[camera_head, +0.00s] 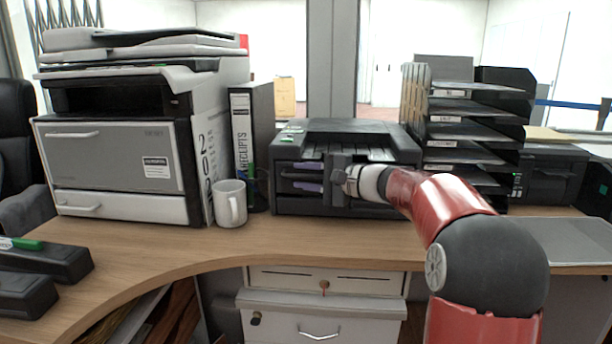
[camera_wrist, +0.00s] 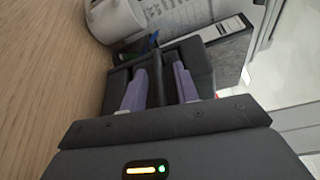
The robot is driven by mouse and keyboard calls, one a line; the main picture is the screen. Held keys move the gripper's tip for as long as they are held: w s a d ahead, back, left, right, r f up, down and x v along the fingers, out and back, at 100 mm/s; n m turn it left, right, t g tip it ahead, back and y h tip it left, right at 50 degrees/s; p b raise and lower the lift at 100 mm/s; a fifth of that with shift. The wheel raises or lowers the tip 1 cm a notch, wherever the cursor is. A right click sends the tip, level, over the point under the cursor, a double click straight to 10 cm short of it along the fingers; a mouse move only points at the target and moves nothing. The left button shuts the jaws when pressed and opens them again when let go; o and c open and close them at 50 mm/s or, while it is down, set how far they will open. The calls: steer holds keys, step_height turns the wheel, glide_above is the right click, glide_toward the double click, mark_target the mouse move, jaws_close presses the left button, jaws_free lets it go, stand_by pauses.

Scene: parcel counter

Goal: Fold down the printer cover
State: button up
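The black printer (camera_head: 365,129) stands on the counter in the middle of the head view. Its front is partly hidden by my wrist, and I cannot tell how far its cover is tilted. My gripper (camera_head: 298,178) is at the printer's front left, with its two lavender fingers pointing left. In the wrist view the fingers (camera_wrist: 158,76) are apart, with a dark bar between them and dark printer parts around them. Gaps seem to show beside the bar; I cannot tell whether either finger touches it.
A white mug (camera_head: 230,203) and a receipts binder (camera_head: 241,140) stand left of the printer. A large grey copier (camera_head: 115,155) is further left. A letter-tray stack (camera_head: 465,130) stands close on the right. The wooden counter (camera_head: 190,250) is clear in front of the mug.

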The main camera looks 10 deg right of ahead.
steer(key=shift+c, duration=0.2)
jaws_close()
steer(key=shift+f+b, duration=0.2)
steer(key=shift+b, duration=0.2)
